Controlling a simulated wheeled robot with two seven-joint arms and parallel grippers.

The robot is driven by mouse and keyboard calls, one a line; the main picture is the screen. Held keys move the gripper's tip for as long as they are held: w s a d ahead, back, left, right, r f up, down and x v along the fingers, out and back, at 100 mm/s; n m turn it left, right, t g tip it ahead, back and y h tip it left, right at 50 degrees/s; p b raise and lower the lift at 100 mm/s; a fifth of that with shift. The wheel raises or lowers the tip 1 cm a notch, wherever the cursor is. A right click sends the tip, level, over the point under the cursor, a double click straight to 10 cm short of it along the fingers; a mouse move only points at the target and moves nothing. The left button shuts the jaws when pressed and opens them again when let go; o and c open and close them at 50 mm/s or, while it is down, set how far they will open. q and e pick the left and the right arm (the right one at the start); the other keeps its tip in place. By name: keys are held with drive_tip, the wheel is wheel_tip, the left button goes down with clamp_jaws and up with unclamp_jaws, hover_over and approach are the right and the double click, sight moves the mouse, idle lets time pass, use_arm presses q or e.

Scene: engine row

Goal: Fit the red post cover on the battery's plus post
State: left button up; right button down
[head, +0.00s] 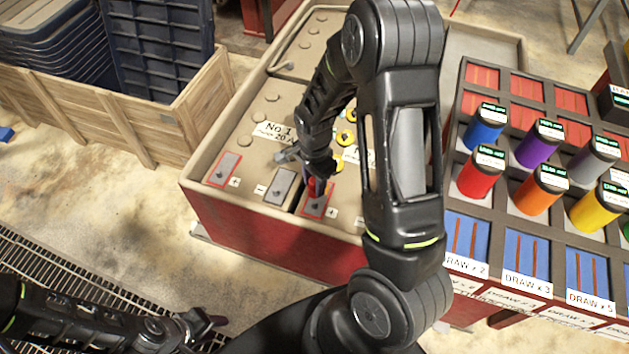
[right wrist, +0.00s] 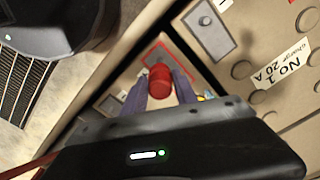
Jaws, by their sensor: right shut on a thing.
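The red post cover (right wrist: 160,82) is a small red cylinder between the two fingertips of my right gripper (right wrist: 159,92). In the head view the right gripper (head: 317,185) is low over the front of the battery box, at a red-outlined plus pad (head: 313,207). In the right wrist view the cover overlaps that red-outlined pad (right wrist: 178,56), and the post itself is hidden. I cannot tell whether the cover touches it. A grey minus pad (head: 279,185) lies just left. My left gripper (head: 208,326) is empty at the lower left, away from the battery; its opening is unclear.
Another red-outlined plus pad (head: 223,169) is at the box's left. The No 1 label (head: 280,131) and round caps lie behind. A rack with coloured cylinders (head: 482,172) stands at right. A wooden crate (head: 140,120) is at back left.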

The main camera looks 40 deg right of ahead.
sight(314, 203)
drive_tip(key=shift+f+b, duration=2.6)
drive_tip(key=shift+f, duration=1.1)
drive_tip(key=c, duration=0.9)
unclamp_jaws()
drive_tip(key=shift+r, duration=0.1)
wheel_tip(314, 203, up, 8)
drive_tip(key=shift+f+p, duration=0.2)
drive_tip(key=shift+p, duration=0.75)
